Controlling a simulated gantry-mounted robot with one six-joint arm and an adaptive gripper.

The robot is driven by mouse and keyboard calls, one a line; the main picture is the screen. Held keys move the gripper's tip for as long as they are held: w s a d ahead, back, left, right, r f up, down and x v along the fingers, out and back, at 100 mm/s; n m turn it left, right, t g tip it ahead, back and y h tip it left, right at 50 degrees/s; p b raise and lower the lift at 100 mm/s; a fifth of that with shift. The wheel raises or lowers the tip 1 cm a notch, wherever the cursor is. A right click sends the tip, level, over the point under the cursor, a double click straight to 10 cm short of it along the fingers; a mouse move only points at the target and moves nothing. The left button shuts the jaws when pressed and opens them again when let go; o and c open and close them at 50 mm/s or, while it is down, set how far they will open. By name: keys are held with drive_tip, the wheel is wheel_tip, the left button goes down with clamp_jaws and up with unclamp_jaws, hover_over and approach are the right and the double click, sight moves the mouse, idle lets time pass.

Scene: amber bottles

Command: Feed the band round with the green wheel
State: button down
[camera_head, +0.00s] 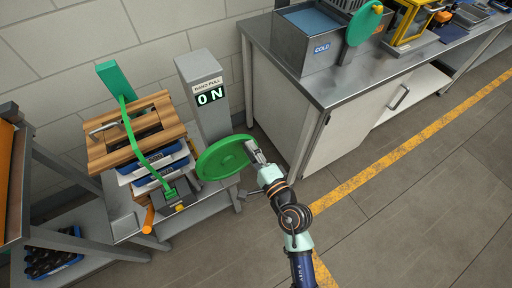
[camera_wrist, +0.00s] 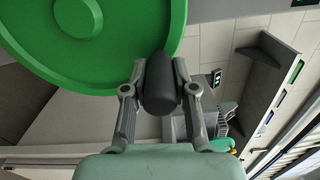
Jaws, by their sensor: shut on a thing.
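The green wheel (camera_head: 224,158) is a round disc beside the strapping stand, in front of the grey post (camera_head: 207,104). It fills the upper left of the wrist view (camera_wrist: 95,45). My gripper (camera_head: 254,149) is at the wheel's right edge. In the wrist view my gripper (camera_wrist: 160,85) is shut on the wheel's dark handle (camera_wrist: 159,84), with a finger on each side. The green band (camera_head: 134,140) runs from a green block (camera_head: 116,78) down over a stack of wooden boards (camera_head: 140,130) to a small dark device (camera_head: 179,194).
The post's sign (camera_head: 210,96) reads ON under "HAND FULL" or similar lettering. A steel counter (camera_head: 330,80) with a sink marked COLD stands at the right. A grey rack (camera_head: 60,250) holds dark bottles at lower left. Floor at right is clear.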

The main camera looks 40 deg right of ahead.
drive_tip(key=shift+w+a+r+p, duration=0.1)
drive_tip(key=shift+a+r+p, duration=0.25)
drive_tip(key=shift+r, duration=0.05)
drive_tip(key=shift+a, duration=0.1)
drive_tip(key=c, duration=0.9)
unclamp_jaws()
drive_tip(key=v, duration=1.2)
